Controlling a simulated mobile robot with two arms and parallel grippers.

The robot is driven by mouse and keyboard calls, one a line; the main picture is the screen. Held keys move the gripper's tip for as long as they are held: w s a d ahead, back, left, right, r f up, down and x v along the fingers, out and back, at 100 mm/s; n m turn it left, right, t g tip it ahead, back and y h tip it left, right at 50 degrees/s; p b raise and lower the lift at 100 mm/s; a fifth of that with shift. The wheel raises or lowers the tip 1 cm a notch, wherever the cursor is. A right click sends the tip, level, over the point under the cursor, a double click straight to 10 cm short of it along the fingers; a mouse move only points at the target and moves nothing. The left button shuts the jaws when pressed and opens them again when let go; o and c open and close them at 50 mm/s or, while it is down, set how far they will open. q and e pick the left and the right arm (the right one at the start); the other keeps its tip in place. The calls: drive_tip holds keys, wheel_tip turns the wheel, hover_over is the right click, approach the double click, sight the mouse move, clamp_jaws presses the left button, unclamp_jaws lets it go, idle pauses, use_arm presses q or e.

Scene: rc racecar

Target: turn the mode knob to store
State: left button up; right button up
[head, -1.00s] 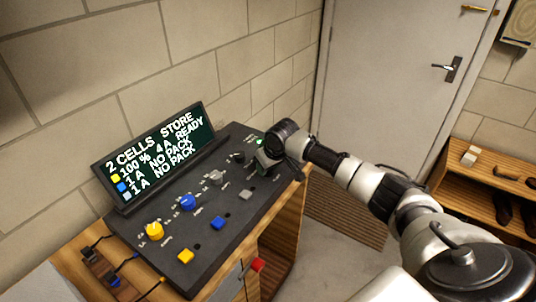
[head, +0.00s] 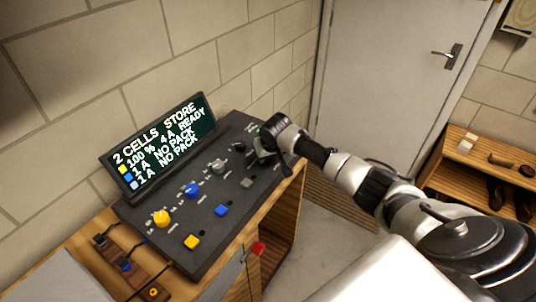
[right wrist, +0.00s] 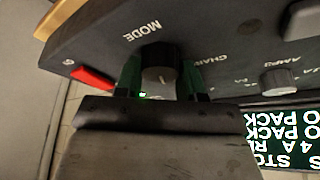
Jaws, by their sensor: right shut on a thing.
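The black mode knob (right wrist: 160,58) sits under the word MODE on the dark panel in the right wrist view, with a small pale mark on it. My right gripper (right wrist: 161,74) is shut on it, one green finger on each side. In the head view my right gripper (head: 264,152) covers the far right end of the charger panel (head: 196,238), hiding the knob. The display (head: 160,147) reads "2 CELLS STORE" on top, then "100 % 4 A READY" and two "NO PACK" lines. My left gripper is not in view.
The panel also carries a yellow knob (head: 162,218), a blue knob (head: 193,190), a grey knob (head: 218,166), and yellow, blue and grey buttons. A red piece (right wrist: 92,78) lies near the mode knob. A wooden shelf (head: 465,185) stands at right by the door (head: 385,80).

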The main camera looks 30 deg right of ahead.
drive_tip(key=o, duration=0.9)
drive_tip(key=shift+o, duration=0.2)
drive_tip(key=b+v, duration=0.1)
drive_tip(key=v, duration=0.9)
drive_tip(key=shift+s+r, duration=0.15)
drive_tip(key=shift+r, duration=0.2)
